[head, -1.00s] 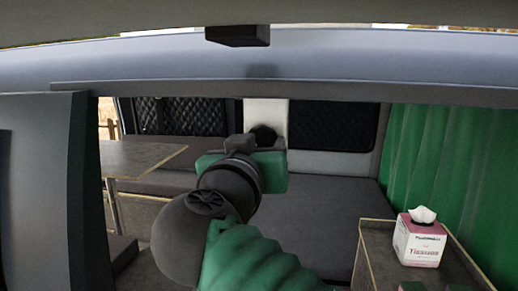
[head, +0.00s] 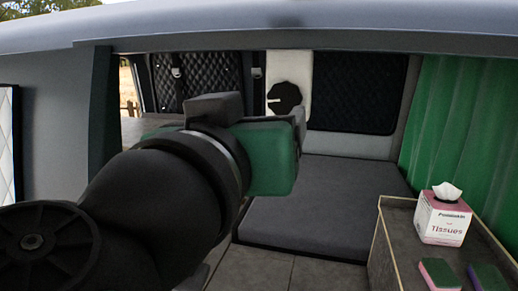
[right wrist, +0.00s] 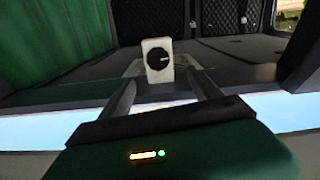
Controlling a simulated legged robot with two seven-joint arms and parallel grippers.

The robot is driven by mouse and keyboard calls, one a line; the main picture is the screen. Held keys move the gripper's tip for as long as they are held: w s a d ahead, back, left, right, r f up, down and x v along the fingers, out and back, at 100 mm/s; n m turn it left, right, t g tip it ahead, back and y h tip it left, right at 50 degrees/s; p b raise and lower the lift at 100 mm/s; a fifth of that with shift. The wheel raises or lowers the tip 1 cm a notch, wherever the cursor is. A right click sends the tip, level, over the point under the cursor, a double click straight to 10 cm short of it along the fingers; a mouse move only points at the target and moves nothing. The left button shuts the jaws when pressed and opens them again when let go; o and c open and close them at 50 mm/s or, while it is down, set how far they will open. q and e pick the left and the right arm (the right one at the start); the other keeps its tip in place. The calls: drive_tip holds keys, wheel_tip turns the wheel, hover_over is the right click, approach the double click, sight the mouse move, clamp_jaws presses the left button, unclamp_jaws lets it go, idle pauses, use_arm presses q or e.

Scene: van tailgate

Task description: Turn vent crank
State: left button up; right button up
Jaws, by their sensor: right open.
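The vent crank (head: 284,98) is a dark, many-sided knob with a thin pale mark pointing left. It sits on a white upright panel (head: 305,72) at the back of the van. In the right wrist view the crank (right wrist: 158,60) shows on its white plate beyond the finger ends, with the mark pointing right. My right gripper (head: 298,122) has a green body and grey fingers, just below and right of the crank in the head view. In the wrist view its fingers (right wrist: 163,74) are spread and empty. Contact with the crank is not visible. My left gripper is not in view.
A side cabinet (head: 398,232) at the right carries a tissue box (head: 443,218) and two sponges (head: 440,272). A green curtain (head: 460,120) hangs at the right. A grey cushion (head: 325,205) lies below the crank. The van's roof edge (head: 260,28) crosses above.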

drive_tip(key=s, duration=0.3)
drive_tip(key=shift+s+a, duration=0.2)
drive_tip(key=shift+a, duration=0.2)
drive_tip(key=w+d+f+n+g+b, duration=0.2)
drive_tip(key=w+f+g, duration=0.15)
drive_tip(key=f, duration=0.85)
drive_tip(key=w+d+f+n+g+b, duration=0.15)
drive_tip(key=w+f, duration=0.35)
drive_tip(key=f, duration=0.8)
drive_tip(key=w+d+f+n+g+b, duration=0.1)
drive_tip(key=w+d+f+n+g, duration=0.2)
drive_tip(key=f, duration=0.9)
drive_tip(key=s+d+f+m+g+y+b, duration=0.1)
drive_tip(key=s+d+f, duration=0.3)
drive_tip(key=f, duration=0.7)
drive_tip(key=s+d+f+m+g+y+b, duration=0.1)
drive_tip(key=s+d+f+m+g+b, duration=0.1)
drive_tip(key=d+f, duration=0.5)
drive_tip(key=s+d+f+m+g+y+b, duration=0.1)
drive_tip(key=s+d+f+g, duration=0.3)
drive_tip(key=f, duration=1.3)
drive_tip(key=s+d+m+b, duration=0.1)
drive_tip(key=s+d, duration=0.1)
drive_tip(key=s, duration=0.1)
drive_tip(key=shift+m, duration=0.35)
